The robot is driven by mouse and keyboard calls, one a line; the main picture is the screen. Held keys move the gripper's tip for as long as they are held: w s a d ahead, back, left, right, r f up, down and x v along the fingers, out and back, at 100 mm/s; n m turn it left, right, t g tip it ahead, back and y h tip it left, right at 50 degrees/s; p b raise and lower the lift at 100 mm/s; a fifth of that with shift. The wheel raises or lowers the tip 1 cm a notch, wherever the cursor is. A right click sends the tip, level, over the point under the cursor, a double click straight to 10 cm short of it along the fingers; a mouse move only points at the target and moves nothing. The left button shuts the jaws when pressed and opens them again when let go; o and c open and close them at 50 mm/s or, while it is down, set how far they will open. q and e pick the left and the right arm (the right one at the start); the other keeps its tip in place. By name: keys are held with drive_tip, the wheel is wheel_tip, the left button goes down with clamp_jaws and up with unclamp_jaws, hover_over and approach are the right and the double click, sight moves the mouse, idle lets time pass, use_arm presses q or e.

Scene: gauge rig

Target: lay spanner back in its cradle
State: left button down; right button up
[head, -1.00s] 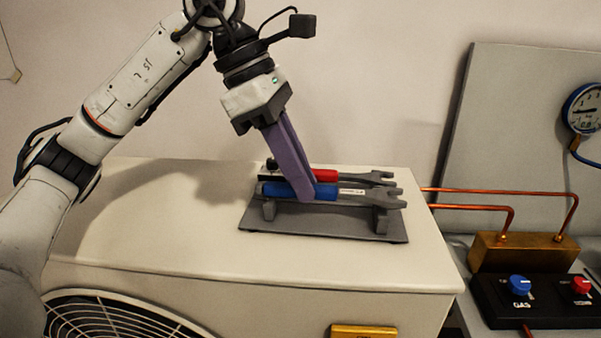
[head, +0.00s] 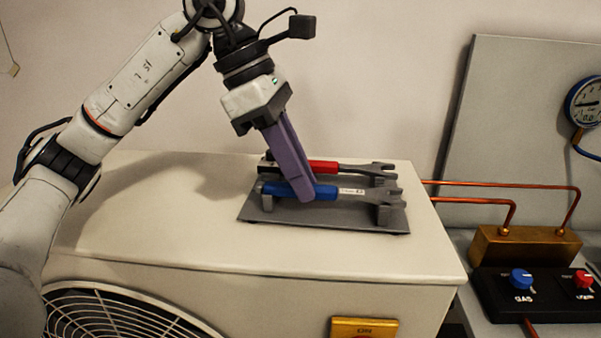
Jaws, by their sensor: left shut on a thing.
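A spanner with a blue handle (head: 305,190) and a grey open-ended head lies lengthwise along the near side of its dark grey cradle (head: 330,219). My left gripper (head: 306,194) reaches down from above and its purple fingers are shut on the blue handle. The spanner's head is at the cradle's right post (head: 386,214) and its handle end is by the left post (head: 266,203). I cannot tell whether it rests on the posts or hangs just above them. The fingers hide part of the handle. My right gripper is not in view.
A second spanner with a red handle (head: 323,166) lies just behind, parallel. The cradle stands on a cream cabinet (head: 150,225) with clear top to the left. Copper pipes (head: 480,186), a brass block (head: 500,247), blue (head: 521,278) and red knobs, and a gauge (head: 588,103) are at right.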

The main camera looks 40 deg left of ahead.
use_arm(q)
drive_tip(key=c, duration=1.6)
unclamp_jaws()
drive_tip(key=shift+p+v, duration=1)
drive_tip(key=shift+v, duration=4.15)
